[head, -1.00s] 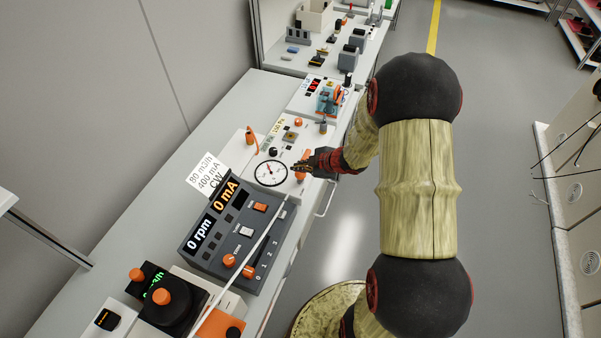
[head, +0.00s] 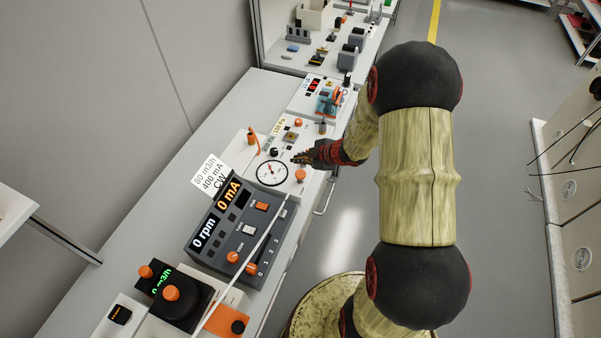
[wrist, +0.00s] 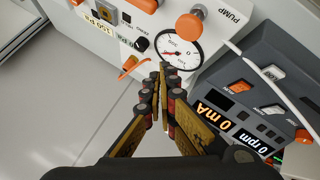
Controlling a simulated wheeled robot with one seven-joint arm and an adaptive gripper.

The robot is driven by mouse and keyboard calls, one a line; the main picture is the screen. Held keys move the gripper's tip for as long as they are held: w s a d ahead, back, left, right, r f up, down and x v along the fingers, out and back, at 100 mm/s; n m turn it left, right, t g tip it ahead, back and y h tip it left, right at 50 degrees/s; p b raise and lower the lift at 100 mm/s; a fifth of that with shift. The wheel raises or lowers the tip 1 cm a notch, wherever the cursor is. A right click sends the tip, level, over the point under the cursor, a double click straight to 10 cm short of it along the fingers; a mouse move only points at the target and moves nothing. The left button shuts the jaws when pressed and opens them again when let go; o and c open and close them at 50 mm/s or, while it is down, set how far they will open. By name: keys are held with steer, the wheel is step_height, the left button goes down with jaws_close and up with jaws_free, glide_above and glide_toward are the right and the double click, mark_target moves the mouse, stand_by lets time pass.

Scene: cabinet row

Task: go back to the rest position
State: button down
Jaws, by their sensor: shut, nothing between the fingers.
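My gripper (head: 299,158) is shut and empty. In the head view it hangs over the white panel with the round gauge (head: 272,173), just above and right of the gauge. An orange knob (head: 300,176) stands on that panel just below the gripper in the picture. In the wrist view my gripper (wrist: 160,80) points at the gauge (wrist: 181,52), with its fingertips close together near the dial's lower left edge. The orange knob (wrist: 190,25) shows beyond the gauge there. I cannot tell the exact gap between the fingertips and the panel.
The dark control box (head: 238,232) reads 0 rpm and 0 mA, and a white cable (head: 262,238) crosses it. A black unit with orange knobs (head: 176,296) stands at the near end. Other devices (head: 325,95) line the bench (head: 185,178) farther back. The grey floor (head: 500,130) to the right is open.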

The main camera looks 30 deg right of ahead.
stand_by(0.5)
steer(key=s+d+f+m+g+h, duration=0.2)
steer(key=s+d+m+g+h, duration=0.25)
steer(key=s+d+m, duration=0.4)
steer(key=s+d+r+m+g+h, duration=0.1)
steer(key=s+r+m+h, duration=0.15)
steer(key=s+r, duration=0.4)
steer(key=s+a+r+m+t+y+b, duration=0.1)
steer(key=s+a+r+y, duration=0.1)
steer(key=s+a+r, duration=0.4)
steer(key=s+a+r+m+t+y+b, duration=0.1)
steer(key=s+a+r, duration=0.5)
steer(key=a+r, duration=1)
steer(key=a, duration=0.3)
steer(key=shift+a+y+b, duration=0.2)
steer(key=shift+y+b, duration=0.15)
steer(key=shift+y, duration=0.05)
